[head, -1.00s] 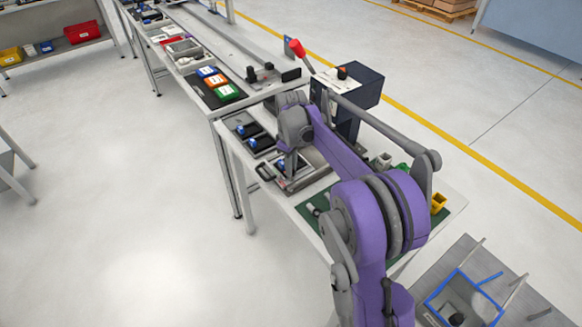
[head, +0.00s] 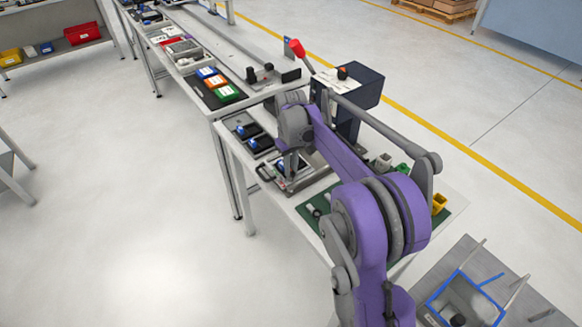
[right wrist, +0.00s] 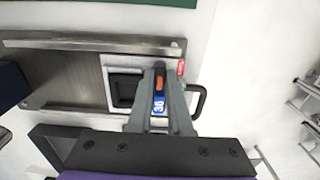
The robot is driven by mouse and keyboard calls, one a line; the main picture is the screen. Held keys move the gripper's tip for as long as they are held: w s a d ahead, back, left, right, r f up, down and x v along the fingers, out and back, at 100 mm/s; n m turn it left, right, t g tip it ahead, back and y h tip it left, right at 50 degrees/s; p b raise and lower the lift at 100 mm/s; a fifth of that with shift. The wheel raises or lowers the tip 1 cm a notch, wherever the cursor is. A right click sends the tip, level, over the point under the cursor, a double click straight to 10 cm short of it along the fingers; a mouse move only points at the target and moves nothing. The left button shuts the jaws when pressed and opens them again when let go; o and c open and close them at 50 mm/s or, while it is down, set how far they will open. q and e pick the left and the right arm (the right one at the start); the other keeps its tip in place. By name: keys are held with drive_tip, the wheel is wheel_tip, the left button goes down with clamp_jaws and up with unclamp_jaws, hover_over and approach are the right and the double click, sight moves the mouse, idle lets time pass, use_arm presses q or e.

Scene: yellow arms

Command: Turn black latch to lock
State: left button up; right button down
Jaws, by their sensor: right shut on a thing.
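My right gripper (head: 290,176) reaches down over a metal fixture on the workbench, at the end of my purple arm. In the right wrist view its two grey fingers (right wrist: 162,80) are closed together around a small black latch (right wrist: 160,69). An orange part and a blue label marked 36 (right wrist: 159,103) show between the fingers. The fingers hide most of the latch, so its exact angle cannot be told. A square black frame (right wrist: 125,90) is left of the fingers and a black loop handle (right wrist: 201,100) is right. My left gripper is out of view.
A red tag (right wrist: 181,67) is close beside the fingertips. A metal rail (right wrist: 95,43) runs along the fixture. A dark box with a red-knobbed lever (head: 296,47) stands behind the arm. Blue-marked black fixtures (head: 261,144) are on the bench further left. Open floor is left.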

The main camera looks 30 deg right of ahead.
drive_tip(key=c, duration=0.8)
unclamp_jaws()
drive_tip(key=shift+c, duration=0.2)
drive_tip(key=shift+r, duration=0.1)
wheel_tip(320, 180, up, 11)
drive_tip(key=shift+p, duration=0.3)
drive_tip(key=shift+f, duration=0.2)
